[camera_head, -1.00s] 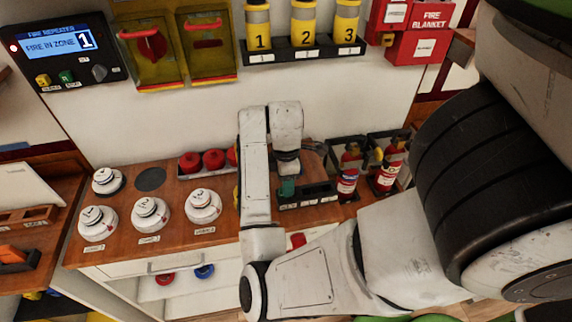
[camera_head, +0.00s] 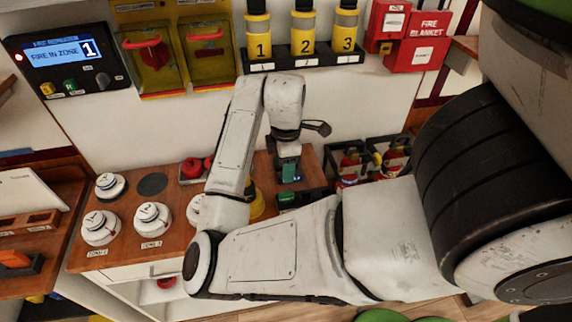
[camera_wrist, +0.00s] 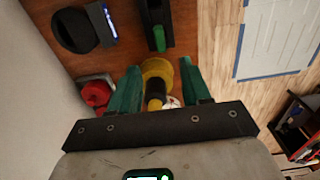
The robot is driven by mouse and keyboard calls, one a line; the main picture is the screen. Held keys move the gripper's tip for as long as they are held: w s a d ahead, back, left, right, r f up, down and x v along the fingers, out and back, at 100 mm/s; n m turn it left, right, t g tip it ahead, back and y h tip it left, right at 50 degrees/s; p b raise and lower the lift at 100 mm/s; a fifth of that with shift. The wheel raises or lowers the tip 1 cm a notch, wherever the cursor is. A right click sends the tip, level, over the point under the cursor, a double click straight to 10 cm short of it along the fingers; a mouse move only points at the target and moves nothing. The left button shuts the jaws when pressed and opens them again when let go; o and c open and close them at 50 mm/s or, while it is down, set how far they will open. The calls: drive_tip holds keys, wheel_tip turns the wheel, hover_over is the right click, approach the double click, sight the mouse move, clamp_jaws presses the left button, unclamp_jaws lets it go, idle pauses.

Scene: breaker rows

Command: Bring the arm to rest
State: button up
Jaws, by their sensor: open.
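My arm is raised and bent over the wooden counter (camera_head: 110,214) in the head view. My gripper (camera_head: 289,172) hangs above the counter's right part, pointing down. In the wrist view my gripper (camera_wrist: 160,88) has its two green fingers spread apart with nothing held between them. A yellow round thing with a black part (camera_wrist: 157,70) shows beyond the fingers, apart from them as far as I can tell. My forearm hides part of the counter and most of one white detector (camera_head: 196,210).
Two white detectors (camera_head: 152,217) and a third behind stand on the counter's left. Fire extinguishers in black racks (camera_head: 350,165) stand at right. Yellow numbered cylinders (camera_head: 302,40) line the wall above. The wall between is bare.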

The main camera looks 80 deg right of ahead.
idle(0.4)
drive_tip(key=w+a+f+m+t+h+b, duration=0.1)
drive_tip(key=w+a+f+m+h+b, duration=0.3)
drive_tip(key=f, duration=0.3)
drive_tip(key=s+a+f+y, duration=0.1)
drive_tip(key=a+f, duration=0.2)
drive_tip(key=a, duration=0.4)
drive_tip(key=s+a+f+y+b, duration=0.1)
drive_tip(key=s+a+f, duration=0.1)
drive_tip(key=a+f, duration=0.2)
drive_tip(key=s+a+f+m+y, duration=0.1)
drive_tip(key=a+f, duration=0.3)
drive_tip(key=a, duration=0.6)
drive_tip(key=shift+s+y, duration=0.35)
drive_tip(key=shift+y, duration=0.05)
drive_tip(key=shift+o, duration=0.3)
